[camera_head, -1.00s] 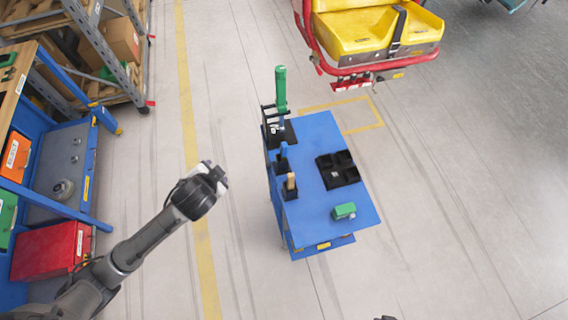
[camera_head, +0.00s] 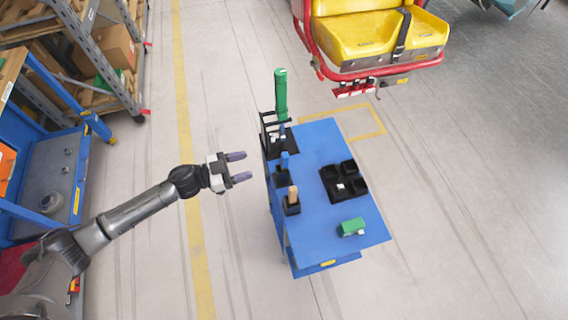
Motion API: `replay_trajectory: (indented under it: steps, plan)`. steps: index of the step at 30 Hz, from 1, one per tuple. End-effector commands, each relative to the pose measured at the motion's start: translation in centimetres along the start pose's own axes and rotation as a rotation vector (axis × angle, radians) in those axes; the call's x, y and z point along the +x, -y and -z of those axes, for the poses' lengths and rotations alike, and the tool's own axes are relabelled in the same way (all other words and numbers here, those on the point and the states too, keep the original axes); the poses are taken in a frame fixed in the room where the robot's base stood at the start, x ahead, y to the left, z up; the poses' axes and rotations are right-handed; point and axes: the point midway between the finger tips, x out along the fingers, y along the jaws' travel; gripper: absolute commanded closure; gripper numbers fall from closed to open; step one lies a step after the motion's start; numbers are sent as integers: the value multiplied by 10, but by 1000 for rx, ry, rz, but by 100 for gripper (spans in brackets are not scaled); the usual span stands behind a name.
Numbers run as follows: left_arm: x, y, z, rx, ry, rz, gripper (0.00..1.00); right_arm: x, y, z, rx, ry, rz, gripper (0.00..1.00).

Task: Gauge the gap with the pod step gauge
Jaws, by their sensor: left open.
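My left gripper (camera_head: 242,166) is open and empty, with its two fingers pointing right, just left of the blue cart (camera_head: 345,205). On the cart, a green-handled tool (camera_head: 281,95) stands upright in a black rack, a blue-handled tool (camera_head: 284,160) and a tan-handled tool (camera_head: 293,193) stand in small black holders, and a green block with a grey part (camera_head: 352,227) lies near the front. I cannot tell which of these is the step gauge. The yellow seat pod (camera_head: 355,36) with a red bar is at the top. My right gripper is out of view.
A black compartment tray (camera_head: 331,190) lies on the cart's right half. Shelving with cardboard boxes (camera_head: 117,45) and a blue workbench (camera_head: 60,160) stand on the left. The floor right of the cart is clear.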

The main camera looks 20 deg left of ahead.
Motion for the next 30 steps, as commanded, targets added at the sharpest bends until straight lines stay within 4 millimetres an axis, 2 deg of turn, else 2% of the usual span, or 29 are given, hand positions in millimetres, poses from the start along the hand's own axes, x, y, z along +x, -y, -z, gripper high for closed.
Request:
replay_trajectory:
  steps: [5, 8, 18, 30]
  plan:
    - [2, -7, 5, -114, -27, -47, 45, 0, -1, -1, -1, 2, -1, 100]
    - [13, -8, 6, -132, -28, -48, 45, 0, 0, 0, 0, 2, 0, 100]
    - [69, -10, 7, -133, -27, -45, 45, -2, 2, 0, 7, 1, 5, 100]
    - [96, -12, 7, -133, -27, -44, 45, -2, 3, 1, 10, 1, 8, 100]
